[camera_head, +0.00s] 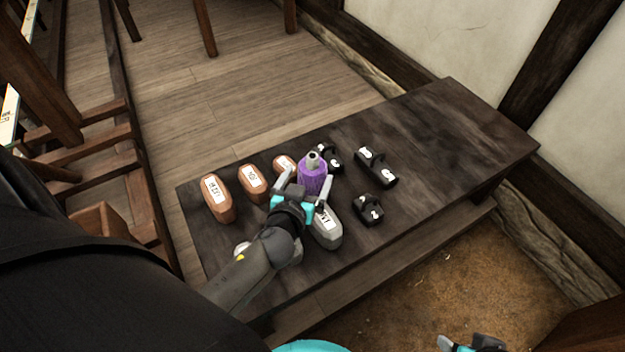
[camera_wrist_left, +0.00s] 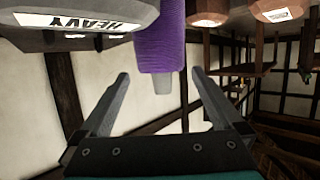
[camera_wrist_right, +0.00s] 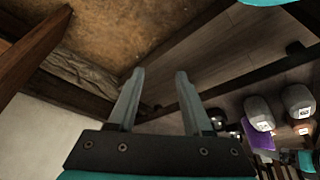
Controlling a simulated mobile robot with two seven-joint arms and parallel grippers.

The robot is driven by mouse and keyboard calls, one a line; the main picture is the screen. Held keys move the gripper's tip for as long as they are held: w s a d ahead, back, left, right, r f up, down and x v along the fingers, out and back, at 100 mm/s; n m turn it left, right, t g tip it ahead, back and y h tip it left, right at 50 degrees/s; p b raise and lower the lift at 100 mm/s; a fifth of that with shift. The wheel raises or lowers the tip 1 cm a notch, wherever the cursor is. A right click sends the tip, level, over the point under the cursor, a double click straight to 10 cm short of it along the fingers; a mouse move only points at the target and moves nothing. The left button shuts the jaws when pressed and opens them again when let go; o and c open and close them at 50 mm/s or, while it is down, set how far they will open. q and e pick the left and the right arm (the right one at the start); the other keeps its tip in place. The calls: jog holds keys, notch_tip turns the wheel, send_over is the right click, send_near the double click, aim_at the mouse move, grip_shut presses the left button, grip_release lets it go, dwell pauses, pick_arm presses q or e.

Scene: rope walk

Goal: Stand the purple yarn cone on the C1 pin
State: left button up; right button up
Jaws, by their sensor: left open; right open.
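The purple yarn cone (camera_head: 313,178) stands on the dark bench with its grey tip up. It also shows in the left wrist view (camera_wrist_left: 160,42), upside down there. My left gripper (camera_head: 304,184) is open, with its fingers on either side of the cone's line; the left wrist view shows the fingertips (camera_wrist_left: 160,76) apart, near the grey tip, and I see no contact. My right gripper (camera_wrist_right: 160,80) is open and empty, away from the bench; only a part shows at the bottom of the head view (camera_head: 470,345). I cannot make out a C1 pin.
Copper-coloured labelled blocks (camera_head: 218,199) stand left of the cone. A grey labelled block (camera_head: 326,230), marked HEAVY in the left wrist view (camera_wrist_left: 85,15), is close to my left gripper. Black handled weights (camera_head: 376,167) stand right. The bench's (camera_head: 455,135) far right end is clear.

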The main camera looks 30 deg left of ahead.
aim_at(311, 171)
pick_arm(q)
jog(key=shift+b+x, duration=0.4)
jog(key=shift+x, duration=1.4)
jog(key=b+x, duration=0.1)
jog(key=x, duration=0.3)
jog(key=shift+a+r, duration=0.1)
jog(key=shift+w+a+b, duration=0.1)
jog(key=shift+w+b, duration=0.3)
jog(key=shift+w, duration=0.05)
pick_arm(e)
jog(key=w+a+r+t, duration=0.1)
jog(key=w+a+r+t+y, duration=0.1)
jog(key=shift+w+a+r+t, duration=0.15)
jog(key=shift+a+r+t, duration=0.1)
jog(key=shift+t, duration=0.05)
pick_arm(q)
jog(key=c, duration=1.3)
jog(key=shift+c, duration=0.9)
